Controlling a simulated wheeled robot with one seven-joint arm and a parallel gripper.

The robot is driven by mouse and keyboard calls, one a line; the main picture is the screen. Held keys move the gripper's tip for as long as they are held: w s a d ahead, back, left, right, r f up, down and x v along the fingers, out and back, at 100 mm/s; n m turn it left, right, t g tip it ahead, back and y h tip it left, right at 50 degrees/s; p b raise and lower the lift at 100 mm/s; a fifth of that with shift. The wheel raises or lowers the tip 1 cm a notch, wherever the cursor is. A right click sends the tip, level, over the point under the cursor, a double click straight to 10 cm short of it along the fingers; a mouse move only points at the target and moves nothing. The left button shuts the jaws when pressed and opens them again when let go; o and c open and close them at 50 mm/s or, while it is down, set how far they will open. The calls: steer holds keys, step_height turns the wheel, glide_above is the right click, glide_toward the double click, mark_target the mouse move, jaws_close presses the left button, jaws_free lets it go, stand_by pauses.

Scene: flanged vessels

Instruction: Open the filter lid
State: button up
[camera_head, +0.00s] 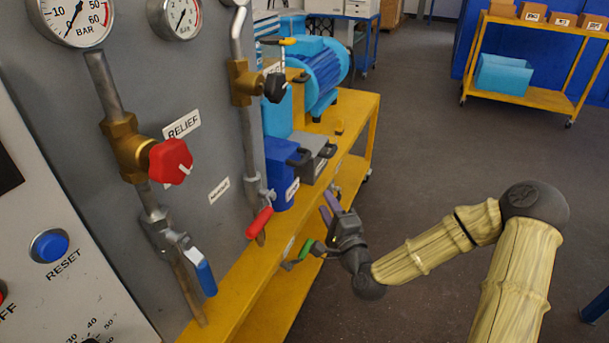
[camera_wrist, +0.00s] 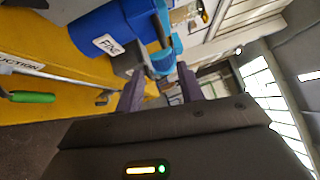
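A blue filter housing (camera_head: 280,180) with a white label stands on the yellow bench, with a dark grey handle piece (camera_head: 298,157) at its upper right. In the wrist view the blue housing (camera_wrist: 105,35) is at upper left, its label partly readable. A grey piece (camera_wrist: 128,64) juts from it near the tip of the left finger. I cannot tell whether they touch. My gripper (camera_head: 330,204) is in front of the bench, right of and below the housing in the head view. Its two purple fingers (camera_wrist: 160,82) are apart, with nothing visibly held.
A grey box (camera_head: 318,160) with a dark handle stands beside the housing. A green-handled lever (camera_head: 306,249) is close to my gripper, and a red-handled lever (camera_head: 259,223) is left of it. A blue motor (camera_head: 325,70) is behind.

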mark_target(304, 157)
steer(key=shift+d+r, duration=0.1)
steer(key=shift+r, duration=0.1)
steer(key=x, duration=1.7)
steer(key=shift+w+b, duration=0.25)
steer(key=shift+b, duration=0.05)
steer(key=shift+c, duration=0.2)
jaws_close()
